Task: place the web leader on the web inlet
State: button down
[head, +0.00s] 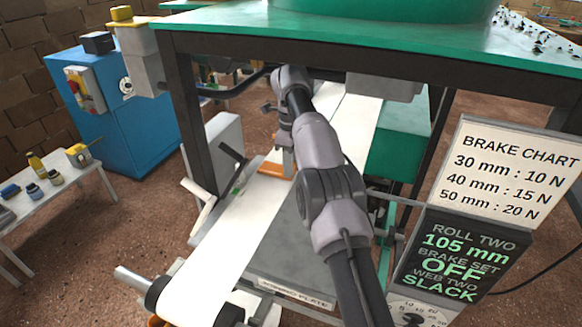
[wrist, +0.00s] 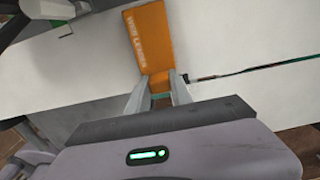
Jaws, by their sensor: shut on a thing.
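The web leader (wrist: 150,38) is an orange plate with its name on it, lying over the white web. In the wrist view my gripper (wrist: 160,93) is shut on its near orange end, one finger on each side. In the head view the web leader (head: 270,167) shows as an orange strip under my gripper (head: 285,160), partly covered by it. The white paper web (head: 235,225) runs from the roll at the front up under the green machine. I cannot pick out the web inlet for sure in either view.
The green-topped machine frame (head: 182,110) stands over my arm, its dark leg close on the left. A grey plate (head: 300,245) lies right of the web. A brake chart (head: 515,170) and a dark display (head: 455,255) stand at right. A blue cabinet (head: 130,125) is at left.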

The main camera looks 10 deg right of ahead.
jog(key=shift+f, duration=0.2)
jog(key=c, duration=1.1)
grip_release()
jog(key=shift+r, duration=0.1)
jog(key=shift+c, duration=0.2)
notch_tip(320, 180, up, 8)
jog(key=p, duration=0.8)
jog(key=shift+r, duration=0.1)
jog(key=shift+f, duration=0.25)
